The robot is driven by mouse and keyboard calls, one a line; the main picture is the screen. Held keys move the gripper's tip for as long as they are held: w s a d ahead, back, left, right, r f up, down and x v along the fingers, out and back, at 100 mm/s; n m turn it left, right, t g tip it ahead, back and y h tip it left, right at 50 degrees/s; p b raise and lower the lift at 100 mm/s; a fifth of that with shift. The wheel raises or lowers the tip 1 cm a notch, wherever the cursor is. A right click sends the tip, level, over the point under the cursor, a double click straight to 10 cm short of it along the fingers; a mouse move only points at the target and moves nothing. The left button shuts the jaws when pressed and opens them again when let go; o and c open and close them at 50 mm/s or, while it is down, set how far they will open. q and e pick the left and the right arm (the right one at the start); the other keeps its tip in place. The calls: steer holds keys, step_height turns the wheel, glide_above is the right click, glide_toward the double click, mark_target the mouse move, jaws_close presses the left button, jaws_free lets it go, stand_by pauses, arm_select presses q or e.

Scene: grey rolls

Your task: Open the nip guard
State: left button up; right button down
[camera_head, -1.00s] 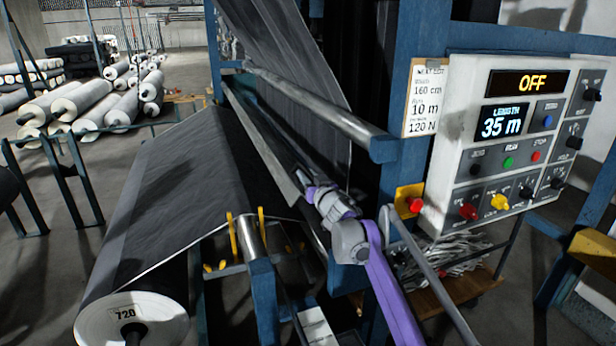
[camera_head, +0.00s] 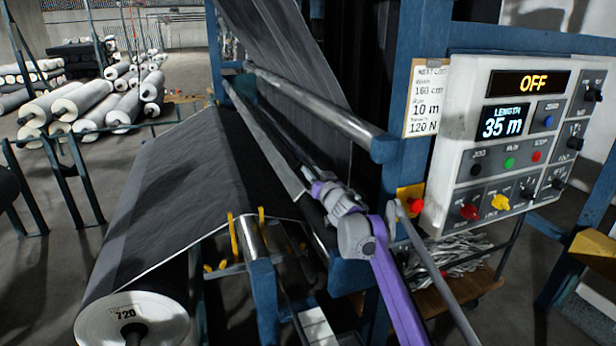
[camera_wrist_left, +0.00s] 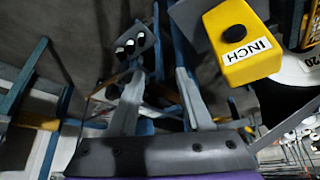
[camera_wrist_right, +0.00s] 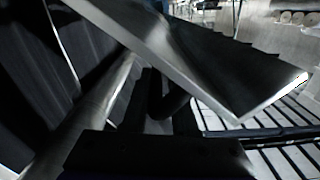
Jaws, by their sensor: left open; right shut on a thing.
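The nip guard (camera_head: 262,138) is a long, thin metal plate along the rollers, beside the dark fabric in the head view. In the right wrist view the guard (camera_wrist_right: 190,55) crosses the top as a broad, tilted sheet. My right gripper (camera_head: 308,178) is at the guard's near end. In the right wrist view my dark right fingers (camera_wrist_right: 168,100) are shut around a dark bar below the plate, seemingly the guard's handle; the contact is in shadow. My left gripper (camera_wrist_left: 158,85) is open with nothing between its fingers, and is out of the head view.
The control panel (camera_head: 500,140) reads OFF and 35 m. A steel roller (camera_head: 315,105) lies above the guard. A fabric roll marked 720 (camera_head: 130,322) stands at front left. A yellow INCH button box (camera_wrist_left: 240,42) is near my left gripper. Blue frame posts (camera_head: 262,300) stand close by.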

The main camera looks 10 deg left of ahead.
arm_select(q)
steer(key=r+p, duration=0.1)
steer(key=w+r+p, duration=0.1)
steer(key=r, duration=0.1)
arm_select(e)
steer(key=w+d+r+m, duration=0.2)
steer(key=w+d+m, duration=0.2)
steer(key=d, duration=0.3)
steer(key=shift+w+d+r+m, duration=0.25)
steer(key=shift+w+r+m, duration=0.05)
steer(key=shift+w, duration=0.2)
arm_select(q)
steer(key=shift+f, duration=0.1)
arm_select(e)
steer(key=shift+f, duration=0.15)
steer(key=c, duration=1)
jaws_free()
steer(key=shift+d, duration=0.1)
steer(key=shift+o, duration=0.8)
steer(key=shift+w+d, duration=0.1)
steer(key=shift+d, duration=0.05)
arm_select(q)
steer(key=shift+w+d, duration=0.15)
steer(key=shift+d, duration=0.05)
arm_select(e)
steer(key=shift+a, duration=0.2)
